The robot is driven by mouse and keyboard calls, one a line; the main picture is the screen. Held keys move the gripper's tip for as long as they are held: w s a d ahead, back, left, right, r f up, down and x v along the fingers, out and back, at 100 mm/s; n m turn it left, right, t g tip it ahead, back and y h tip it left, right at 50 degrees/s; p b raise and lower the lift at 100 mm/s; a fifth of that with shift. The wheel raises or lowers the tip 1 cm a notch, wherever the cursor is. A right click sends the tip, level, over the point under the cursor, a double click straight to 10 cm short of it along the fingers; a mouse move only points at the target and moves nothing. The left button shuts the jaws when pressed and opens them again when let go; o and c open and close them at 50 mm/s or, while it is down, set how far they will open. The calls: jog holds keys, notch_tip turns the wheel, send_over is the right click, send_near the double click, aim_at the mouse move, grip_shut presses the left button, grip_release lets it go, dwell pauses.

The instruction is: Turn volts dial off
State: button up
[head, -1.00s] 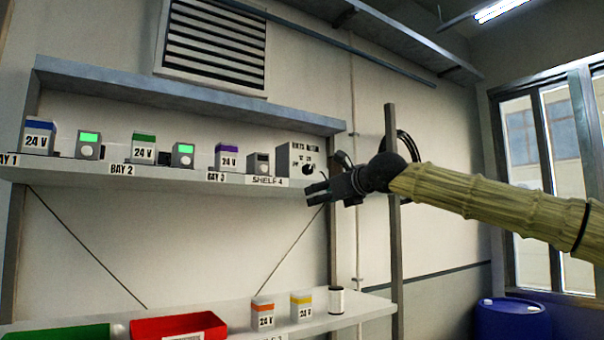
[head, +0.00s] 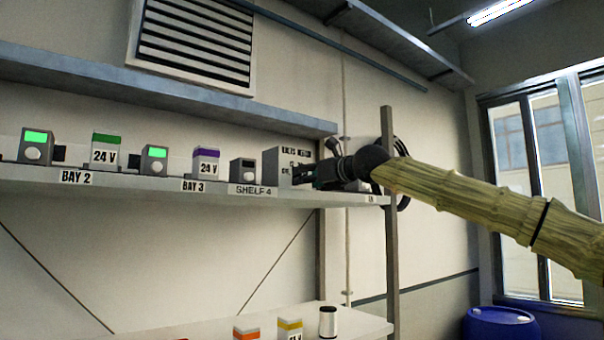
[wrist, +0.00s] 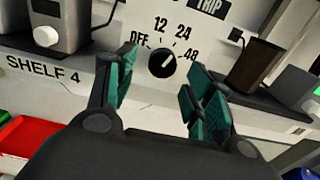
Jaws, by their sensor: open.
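The volts dial (wrist: 162,63) is a round black knob on a pale panel in the wrist view. Its labels run OFF, 12, 24 and 48 from left over the top to right. Its white mark slants to the upper right, toward the 24 and 48 side; I cannot tell exactly which. My gripper (wrist: 161,72) is open, with green-padded fingers on either side of the dial, and no contact shows. In the head view my gripper (head: 308,178) is at the front of the grey meter box (head: 283,160) and hides the dial there.
A small grey unit with a white knob (wrist: 62,25) stands left of the panel above the SHELF 4 label. A brown block (wrist: 255,66) stands to the right. The shelf edge (head: 215,187) runs below. A post (head: 388,230) stands close beside my arm.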

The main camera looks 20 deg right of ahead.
jog(key=shift+w+r+p, duration=0.45)
jog(key=shift+w+p, duration=0.1)
jog(key=shift+w, duration=0.15)
jog(key=shift+w+a+f, duration=0.1)
jog(key=shift+w+a, duration=0.25)
jog(key=shift+w, duration=0.1)
jog(key=shift+w+d+f, duration=0.1)
jog(key=shift+w, duration=0.05)
jog(key=shift+d, duration=0.1)
jog(key=shift+c, duration=1.2)
jog(key=shift+s, duration=0.2)
jog(key=c, duration=0.8)
jog(key=shift+r+p, duration=0.2)
jog(key=shift+p, duration=0.1)
